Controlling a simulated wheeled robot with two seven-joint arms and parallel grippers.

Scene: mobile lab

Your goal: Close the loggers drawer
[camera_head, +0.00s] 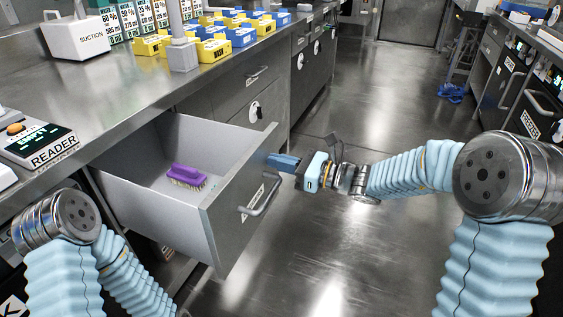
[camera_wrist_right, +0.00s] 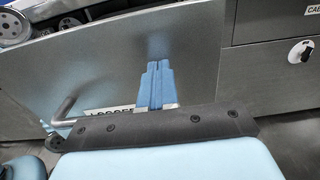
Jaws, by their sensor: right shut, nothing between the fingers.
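The loggers drawer (camera_head: 228,225) stands pulled open from the bench, its grey front facing right in the head view. A purple brush (camera_head: 187,177) lies inside it. My left gripper is out of view.
The bench top carries a reader (camera_head: 40,142), a suction box (camera_head: 76,38) and several yellow and blue bins (camera_head: 212,50). Closed cabinets continue beyond the drawer. Open floor (camera_head: 380,115) lies to the right, with a stool (camera_head: 465,45) and another bench farther off.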

